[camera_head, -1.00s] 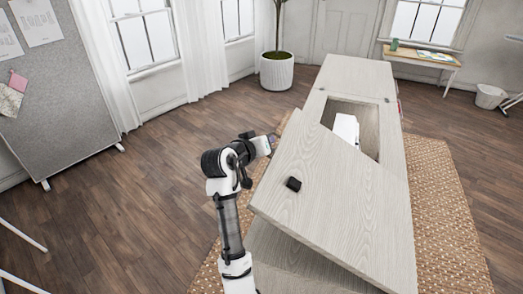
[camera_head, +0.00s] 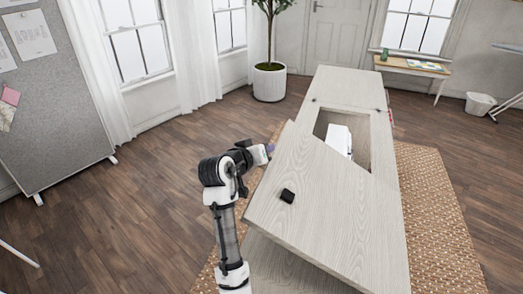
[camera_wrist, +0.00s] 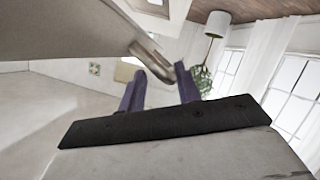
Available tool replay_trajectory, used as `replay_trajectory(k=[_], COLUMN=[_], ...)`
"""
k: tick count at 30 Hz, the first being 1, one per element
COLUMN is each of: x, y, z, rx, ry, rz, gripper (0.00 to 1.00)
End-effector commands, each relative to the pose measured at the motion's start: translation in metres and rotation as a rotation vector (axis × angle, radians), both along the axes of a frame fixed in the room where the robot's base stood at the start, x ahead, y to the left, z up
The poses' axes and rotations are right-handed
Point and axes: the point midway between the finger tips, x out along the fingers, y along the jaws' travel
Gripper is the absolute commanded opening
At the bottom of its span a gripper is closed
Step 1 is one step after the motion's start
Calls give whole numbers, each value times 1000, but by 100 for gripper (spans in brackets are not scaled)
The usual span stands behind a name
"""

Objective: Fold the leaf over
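The leaf (camera_head: 322,205) is a pale wood-grain panel lying tilted and askew over the near part of the sewing cabinet (camera_head: 348,84). A small black block (camera_head: 287,196) sits on its face. My gripper (camera_head: 270,148) is at the leaf's far left edge, on its left side. In the wrist view the two purple fingers (camera_wrist: 161,87) stand apart with a gap between them, so it is open. The leaf's grey underside or edge seems to fill the upper left there (camera_wrist: 70,30). Whether a finger touches the leaf cannot be told.
A white machine (camera_head: 340,138) sits in the cabinet's opening. A woven rug (camera_head: 440,215) lies under the cabinet. A grey board (camera_head: 50,110) stands at left, a potted plant (camera_head: 269,82) and a desk (camera_head: 415,66) behind. The floor left of my arm is clear.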

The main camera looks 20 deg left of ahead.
Motion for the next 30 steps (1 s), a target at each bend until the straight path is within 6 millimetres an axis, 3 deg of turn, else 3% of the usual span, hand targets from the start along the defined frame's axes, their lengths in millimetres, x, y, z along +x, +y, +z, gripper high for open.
replay_trajectory(k=[7,11,24,30], x=[-2,-14,-100,-121], y=[-1,2,25,30], z=[2,6,37,46], rx=[1,2,2,0], ry=[-5,-8,-4,-2], rz=[-4,-2,2,1], gripper=[30,30,30,30])
